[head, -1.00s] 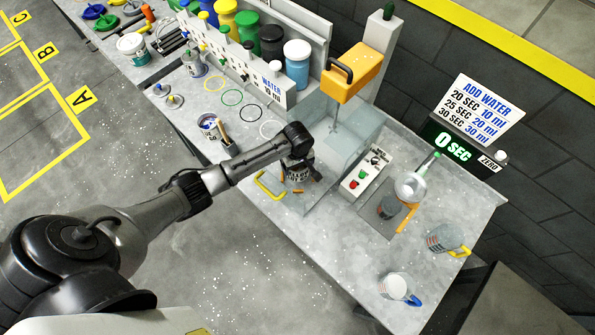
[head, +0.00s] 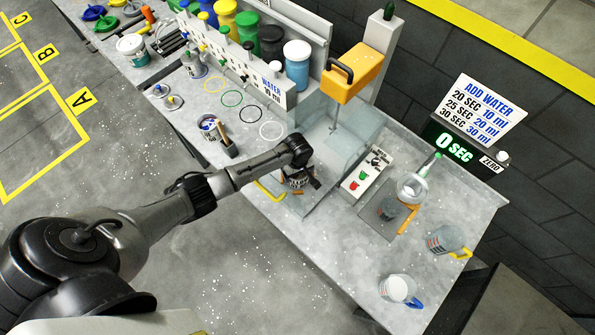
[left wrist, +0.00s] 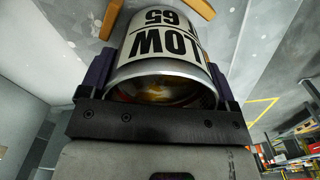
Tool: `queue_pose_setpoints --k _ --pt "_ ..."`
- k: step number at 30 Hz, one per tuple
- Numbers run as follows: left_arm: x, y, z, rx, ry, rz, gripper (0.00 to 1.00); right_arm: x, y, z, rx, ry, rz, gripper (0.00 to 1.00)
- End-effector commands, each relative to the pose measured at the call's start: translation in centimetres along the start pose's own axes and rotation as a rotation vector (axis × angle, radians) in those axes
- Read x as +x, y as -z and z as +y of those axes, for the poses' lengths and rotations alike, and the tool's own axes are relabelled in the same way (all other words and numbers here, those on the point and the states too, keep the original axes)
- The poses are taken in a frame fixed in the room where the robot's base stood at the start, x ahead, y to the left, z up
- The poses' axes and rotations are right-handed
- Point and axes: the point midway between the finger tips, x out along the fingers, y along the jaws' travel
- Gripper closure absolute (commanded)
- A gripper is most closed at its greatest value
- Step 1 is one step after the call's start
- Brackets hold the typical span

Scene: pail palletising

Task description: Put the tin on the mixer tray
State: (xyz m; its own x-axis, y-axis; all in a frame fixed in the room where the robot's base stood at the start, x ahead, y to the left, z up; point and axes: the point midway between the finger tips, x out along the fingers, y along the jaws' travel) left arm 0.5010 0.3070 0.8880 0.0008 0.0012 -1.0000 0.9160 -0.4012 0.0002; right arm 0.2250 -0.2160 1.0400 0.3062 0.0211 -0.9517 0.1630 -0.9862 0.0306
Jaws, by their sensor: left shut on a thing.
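My left gripper (head: 298,177) is shut on the tin (head: 296,182), which has a white label with black lettering. In the left wrist view the tin (left wrist: 165,40) sits between the two fingers, its metal rim and open mouth toward the camera. My right gripper is not in view.
The orange mixer head (head: 352,72) and clear guard (head: 335,155) stand behind the tin. A control box (head: 366,172) is close on the right. A can with a brush (head: 208,124) stands to the left. Jugs (head: 397,288) stand at the front right.

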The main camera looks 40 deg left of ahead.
Motion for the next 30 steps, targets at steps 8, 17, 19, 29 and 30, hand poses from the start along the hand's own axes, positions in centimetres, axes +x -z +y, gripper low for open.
queue_pose_setpoints --k 8,17,19,29,30 --pt "0.3 0.0 0.0 0.0 0.0 0.0 0.06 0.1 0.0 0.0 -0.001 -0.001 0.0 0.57" --pt "0.2 0.0 0.0 0.0 0.0 0.0 0.0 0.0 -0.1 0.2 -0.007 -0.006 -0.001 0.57" --pt "-0.2 0.1 0.0 0.0 -0.001 0.001 0.0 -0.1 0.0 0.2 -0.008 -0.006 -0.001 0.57" --pt "-5.7 0.0 0.1 0.001 -0.004 0.001 0.0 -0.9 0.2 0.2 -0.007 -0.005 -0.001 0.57" --pt "-6.4 0.0 0.0 0.001 -0.002 0.001 0.0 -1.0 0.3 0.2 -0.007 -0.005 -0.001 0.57"
